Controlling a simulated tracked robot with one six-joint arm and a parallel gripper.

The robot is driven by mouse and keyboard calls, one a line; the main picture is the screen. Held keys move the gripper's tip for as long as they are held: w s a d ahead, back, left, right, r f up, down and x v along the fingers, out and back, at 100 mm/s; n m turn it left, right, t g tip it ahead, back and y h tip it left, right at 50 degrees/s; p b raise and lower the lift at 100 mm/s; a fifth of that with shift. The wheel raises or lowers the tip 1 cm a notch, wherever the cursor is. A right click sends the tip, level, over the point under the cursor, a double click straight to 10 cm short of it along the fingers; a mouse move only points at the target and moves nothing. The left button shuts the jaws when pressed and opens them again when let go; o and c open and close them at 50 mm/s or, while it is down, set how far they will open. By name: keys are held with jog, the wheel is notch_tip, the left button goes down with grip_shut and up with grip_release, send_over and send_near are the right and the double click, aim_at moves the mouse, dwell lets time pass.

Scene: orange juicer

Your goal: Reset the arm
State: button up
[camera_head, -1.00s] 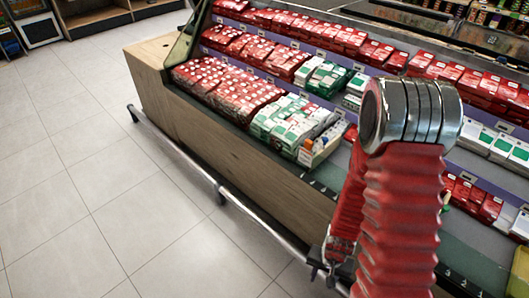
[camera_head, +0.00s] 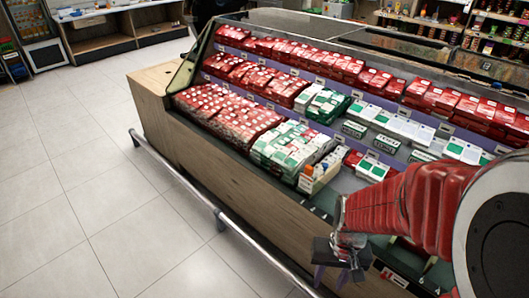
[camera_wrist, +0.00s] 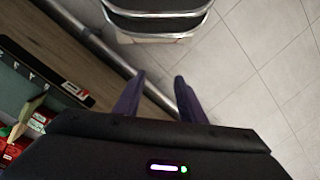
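My red, ribbed arm (camera_head: 400,208) reaches in from the right in the head view. It ends low in front of the display case's front edge. My gripper (camera_head: 330,277) points down there, with dark purple fingers. In the wrist view my gripper (camera_wrist: 160,80) shows two fingers standing apart. Nothing is between them, and the floor and a metal rail lie beyond. The gripper is open and empty.
The display case (camera_head: 240,180) holds rows of red, white and green packs (camera_head: 292,146). A metal bumper rail (camera_head: 185,176) runs along its front. Tiled floor (camera_head: 75,180) at left is clear. A chrome-edged object (camera_wrist: 155,20) is at the wrist view's top.

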notch_tip(320, 180, up, 22)
jog(key=s+n+t, duration=0.1)
jog(key=s+t, duration=0.1)
jog(key=t, duration=0.4)
jog(key=shift+s+a+n+h, duration=0.15)
jog(key=shift+a+n+h, duration=0.15)
jog(key=shift+a, duration=0.05)
jog(key=shift+d, duration=0.1)
